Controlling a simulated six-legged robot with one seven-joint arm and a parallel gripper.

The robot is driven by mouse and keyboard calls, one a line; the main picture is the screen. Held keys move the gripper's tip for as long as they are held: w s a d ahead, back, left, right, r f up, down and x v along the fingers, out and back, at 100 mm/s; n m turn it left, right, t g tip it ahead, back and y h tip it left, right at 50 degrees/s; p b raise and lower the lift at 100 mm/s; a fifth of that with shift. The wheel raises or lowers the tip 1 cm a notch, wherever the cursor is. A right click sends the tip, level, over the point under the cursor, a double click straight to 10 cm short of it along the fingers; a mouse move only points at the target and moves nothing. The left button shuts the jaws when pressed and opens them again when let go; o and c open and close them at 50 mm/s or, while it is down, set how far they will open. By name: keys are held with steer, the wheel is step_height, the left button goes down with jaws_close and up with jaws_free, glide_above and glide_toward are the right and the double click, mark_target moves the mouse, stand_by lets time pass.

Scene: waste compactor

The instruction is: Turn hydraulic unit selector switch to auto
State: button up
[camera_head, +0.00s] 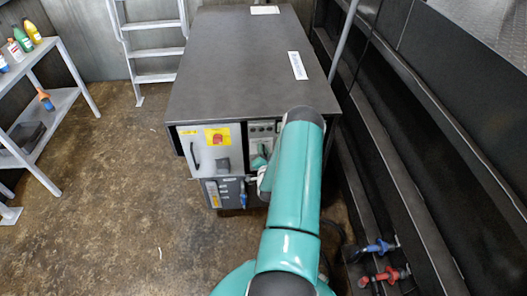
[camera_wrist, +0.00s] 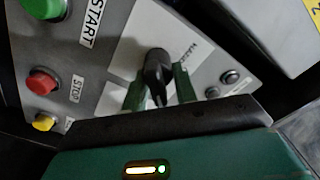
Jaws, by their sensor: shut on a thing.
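The hydraulic unit (camera_head: 245,65) is a large dark-topped grey cabinet with a control panel on its front. The selector switch (camera_wrist: 156,68) is a black knob on a white plate (camera_wrist: 130,50) in the wrist view. My gripper (camera_wrist: 159,88) has its two green fingers on either side of the knob and is shut on it. A label on the plate, running along the right of the knob, is only partly readable. In the head view my arm hides the switch and most of the gripper, which is at the cabinet's front.
On the panel, a green START button (camera_wrist: 45,5), red STOP button (camera_wrist: 43,81) and yellow button (camera_wrist: 44,122) sit left of the switch. A red emergency stop on a yellow plate (camera_head: 217,136) is on the cabinet front. A shelf (camera_head: 45,120) stands left; black machinery (camera_head: 430,130) runs along the right.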

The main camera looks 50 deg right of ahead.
stand_by(0.4)
steer(key=o, duration=0.6)
steer(key=v, duration=1.4)
steer(key=shift+d, duration=0.1)
